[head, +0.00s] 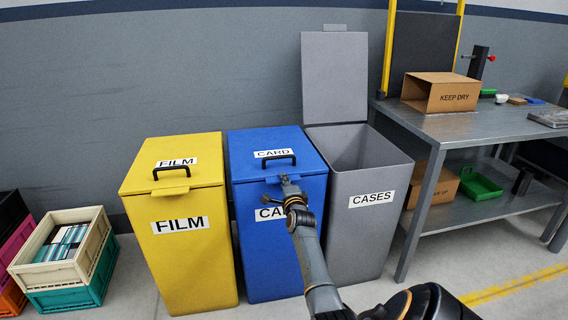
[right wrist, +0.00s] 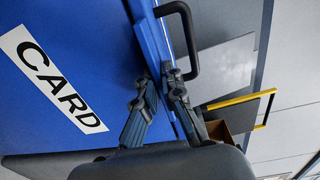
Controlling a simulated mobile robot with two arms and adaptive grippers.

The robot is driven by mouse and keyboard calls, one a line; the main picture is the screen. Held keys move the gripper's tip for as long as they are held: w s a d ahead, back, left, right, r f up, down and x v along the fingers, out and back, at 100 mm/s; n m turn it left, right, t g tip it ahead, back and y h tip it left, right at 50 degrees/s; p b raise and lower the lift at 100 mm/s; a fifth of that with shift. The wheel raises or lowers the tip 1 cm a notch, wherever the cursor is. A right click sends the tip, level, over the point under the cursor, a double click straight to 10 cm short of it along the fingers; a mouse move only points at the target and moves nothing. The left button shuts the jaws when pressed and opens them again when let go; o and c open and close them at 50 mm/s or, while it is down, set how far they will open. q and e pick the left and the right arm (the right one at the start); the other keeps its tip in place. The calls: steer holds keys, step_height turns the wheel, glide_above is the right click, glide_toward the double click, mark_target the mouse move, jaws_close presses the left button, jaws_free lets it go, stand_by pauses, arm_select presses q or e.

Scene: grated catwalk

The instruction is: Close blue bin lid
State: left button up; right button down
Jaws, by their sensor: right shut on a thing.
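The blue bin (head: 265,262) stands between the yellow and grey bins, with CARD labels on its front and lid. Its blue lid (head: 302,146) lies flat on top, down on the bin, with a black handle (head: 279,159). My right gripper (head: 289,184) is at the lid's front edge. In the right wrist view my right gripper (right wrist: 158,84) has its fingers on either side of the lid's front edge (right wrist: 152,38), shut on it, beside the black handle (right wrist: 189,42). The exact contact is partly hidden by the fingers. My left gripper is not in view.
The yellow FILM bin (head: 190,255) is closed on the left. The grey CASES bin (head: 355,225) on the right has its lid (head: 335,80) standing open. A metal table (head: 460,127) with a KEEP DRY box (head: 440,95) is at right. Crates (head: 70,285) stand at far left.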

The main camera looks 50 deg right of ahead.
steer(key=shift+a+f, duration=0.3)
steer(key=shift+f, duration=0.7)
steer(key=c, duration=1.4)
jaws_free()
steer(key=shift+o, duration=0.2)
steer(key=shift+d, duration=0.1)
steer(key=shift+r, duration=0.3)
steer(key=v, duration=1.2)
steer(key=shift+r, duration=0.1)
